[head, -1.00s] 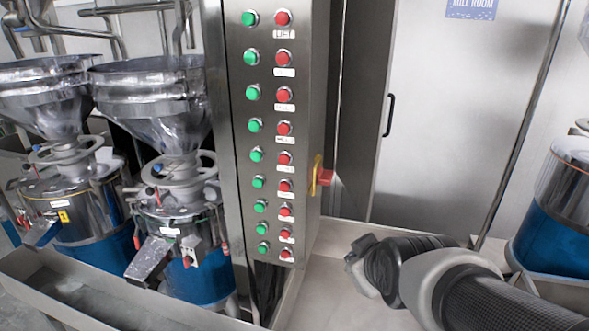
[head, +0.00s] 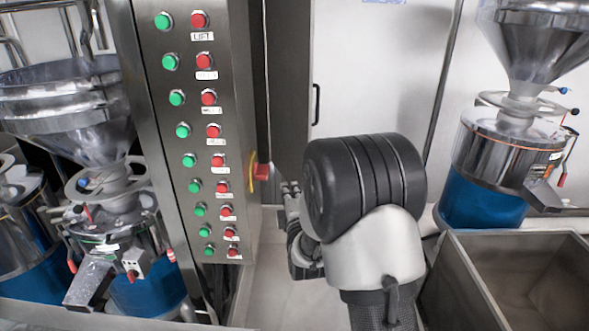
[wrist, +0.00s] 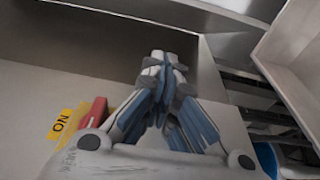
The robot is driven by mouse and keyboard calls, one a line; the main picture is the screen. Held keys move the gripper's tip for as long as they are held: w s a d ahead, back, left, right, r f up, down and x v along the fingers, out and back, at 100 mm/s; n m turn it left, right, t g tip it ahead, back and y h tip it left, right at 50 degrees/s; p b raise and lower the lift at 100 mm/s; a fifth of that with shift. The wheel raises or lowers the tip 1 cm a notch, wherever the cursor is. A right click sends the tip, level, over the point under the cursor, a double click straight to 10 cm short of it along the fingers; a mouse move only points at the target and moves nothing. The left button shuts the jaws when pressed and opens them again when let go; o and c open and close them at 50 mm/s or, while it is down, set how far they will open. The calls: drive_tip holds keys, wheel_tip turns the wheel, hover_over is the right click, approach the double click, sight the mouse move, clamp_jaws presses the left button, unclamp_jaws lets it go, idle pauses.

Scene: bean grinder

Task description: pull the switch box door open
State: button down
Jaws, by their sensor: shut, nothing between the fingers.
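The switch box (head: 185,120) is a tall metal cabinet with columns of green and red buttons, left of centre in the head view. A red rotary switch (head: 262,172) on a yellow plate (head: 251,172) sits on its right side. They also show at lower left in the wrist view, the red switch (wrist: 93,113) beside the yellow plate (wrist: 68,126). My gripper (head: 288,188) is just right of the red switch in the head view, partly hidden by my arm. In the wrist view my gripper (wrist: 163,68) is shut and empty, fingertips together. I cannot tell the door's edge.
A pale room door with a black handle (head: 316,104) stands behind. Grinders with blue bases flank the box, one at left (head: 145,290) and one at right (head: 483,200). An open metal bin (head: 445,290) is at lower right.

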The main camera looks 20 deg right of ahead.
drive_tip(key=w+d, duration=0.6)
drive_tip(key=w, duration=0.3)
drive_tip(key=shift+w, duration=0.3)
drive_tip(key=w+d+b, duration=0.1)
drive_tip(key=w+d, duration=0.2)
drive_tip(key=d, duration=0.9)
drive_tip(key=w+d, duration=0.3)
drive_tip(key=d, duration=0.9)
drive_tip(key=shift+w+b, duration=0.2)
drive_tip(key=shift+b, duration=0.15)
drive_tip(key=shift+d, duration=0.1)
